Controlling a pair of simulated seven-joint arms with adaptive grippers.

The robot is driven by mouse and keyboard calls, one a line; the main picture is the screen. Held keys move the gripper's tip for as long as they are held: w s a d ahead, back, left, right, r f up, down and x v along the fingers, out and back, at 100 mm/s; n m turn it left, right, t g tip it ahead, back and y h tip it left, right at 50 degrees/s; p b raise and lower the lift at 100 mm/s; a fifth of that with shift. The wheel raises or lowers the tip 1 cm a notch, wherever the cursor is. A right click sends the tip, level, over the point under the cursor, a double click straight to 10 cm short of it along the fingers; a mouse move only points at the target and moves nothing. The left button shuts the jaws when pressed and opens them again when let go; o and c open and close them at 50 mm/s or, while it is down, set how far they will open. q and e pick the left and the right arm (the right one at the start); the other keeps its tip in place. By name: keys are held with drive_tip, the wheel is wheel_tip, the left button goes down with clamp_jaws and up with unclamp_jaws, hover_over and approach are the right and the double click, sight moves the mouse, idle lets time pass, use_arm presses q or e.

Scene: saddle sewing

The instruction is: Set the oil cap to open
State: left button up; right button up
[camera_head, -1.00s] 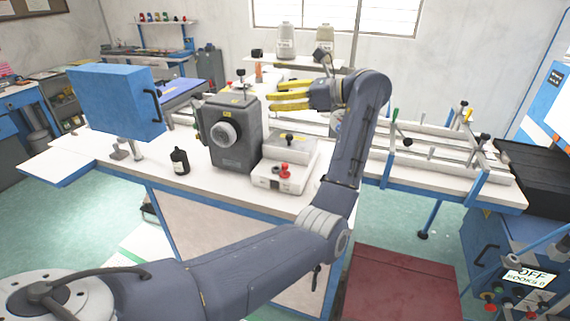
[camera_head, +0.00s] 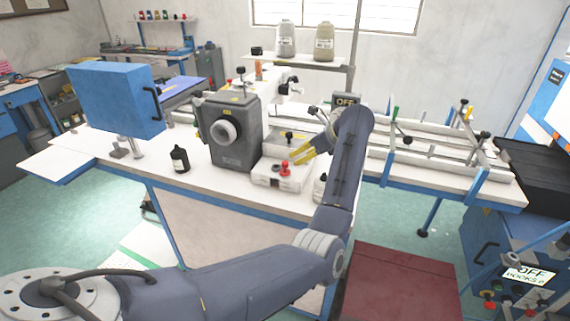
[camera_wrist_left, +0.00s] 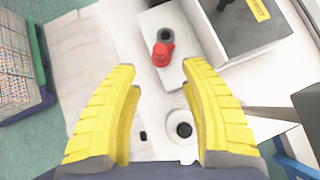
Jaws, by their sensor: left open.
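A small red cap (camera_head: 284,168) stands on the front of a low white box (camera_head: 265,180), right of the grey machine head. In the left wrist view the red cap (camera_wrist_left: 162,55) sits beside a dark grey round fitting (camera_wrist_left: 165,36). I cannot tell whether the red part is the oil cap, or whether it is open. My left gripper (camera_head: 302,153) has yellow fingers, spread apart and empty. In the left wrist view the gripper (camera_wrist_left: 160,69) has its fingertips either side of the red cap's line, apart from it. My right gripper is out of view.
The grey machine head (camera_head: 233,132) stands left of the white box. A black bottle (camera_head: 180,161) stands on the white table farther left. Metal rails (camera_head: 430,160) lie to the right. A black-centred round part (camera_wrist_left: 183,130) shows between the finger bases.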

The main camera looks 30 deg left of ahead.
sight(286, 162)
use_arm(q)
drive_tip(key=x, duration=1)
drive_tip(key=shift+f, duration=0.1)
drive_tip(key=shift+o, duration=0.2)
